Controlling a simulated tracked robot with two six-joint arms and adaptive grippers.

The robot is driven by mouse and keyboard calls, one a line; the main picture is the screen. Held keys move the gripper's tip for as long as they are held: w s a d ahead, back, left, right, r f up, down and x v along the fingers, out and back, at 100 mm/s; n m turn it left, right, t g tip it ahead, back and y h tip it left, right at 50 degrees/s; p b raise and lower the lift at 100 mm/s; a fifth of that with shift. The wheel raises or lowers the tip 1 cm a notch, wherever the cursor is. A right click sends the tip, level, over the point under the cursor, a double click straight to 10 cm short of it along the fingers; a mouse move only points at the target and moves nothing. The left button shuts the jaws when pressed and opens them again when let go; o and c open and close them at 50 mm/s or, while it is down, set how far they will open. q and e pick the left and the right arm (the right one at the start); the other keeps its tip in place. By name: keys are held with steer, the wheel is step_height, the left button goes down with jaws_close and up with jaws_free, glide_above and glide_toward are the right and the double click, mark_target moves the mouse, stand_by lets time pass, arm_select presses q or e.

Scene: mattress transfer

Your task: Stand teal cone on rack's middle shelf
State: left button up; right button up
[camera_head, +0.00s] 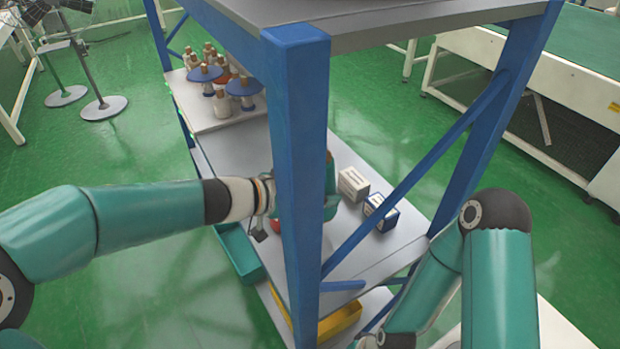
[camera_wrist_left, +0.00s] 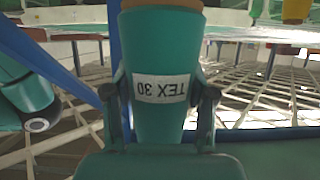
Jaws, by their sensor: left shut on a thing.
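The teal cone (camera_wrist_left: 160,55) fills the middle of the left wrist view, with a white label reading TEX 30 upside down. My left gripper (camera_wrist_left: 160,93) is shut on it, one finger on each side. In the head view the cone (camera_head: 332,200) shows partly behind the rack's near blue post, over the grey middle shelf (camera_head: 232,152). The post hides most of the cone and my left gripper's fingers. I cannot tell if the cone's base touches the shelf. My right arm shows at lower right, its gripper out of view.
Blue-topped spools and other cones (camera_head: 222,85) crowd a pale board at the shelf's far end. A beige box (camera_head: 353,184) and a blue-white box (camera_head: 380,212) sit right of the cone. The near post (camera_head: 300,120) and a diagonal brace (camera_head: 420,170) flank the opening. Grey shelf is bare between.

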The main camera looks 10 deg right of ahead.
mark_target(331, 179)
arm_select(q)
steer(key=shift+d+r, duration=0.35)
steer(key=shift+r, duration=0.2)
steer(key=shift+d+r, duration=0.35)
steer(key=shift+r, duration=0.2)
steer(key=shift+d+r, duration=0.1)
steer(key=shift+d, duration=0.15)
steer(key=shift+w+f+b, duration=0.1)
steer(key=shift+f+b, duration=2.7)
steer(key=shift+f, duration=6.95)
steer(key=o, duration=1.4)
steer(key=shift+f, duration=0.1)
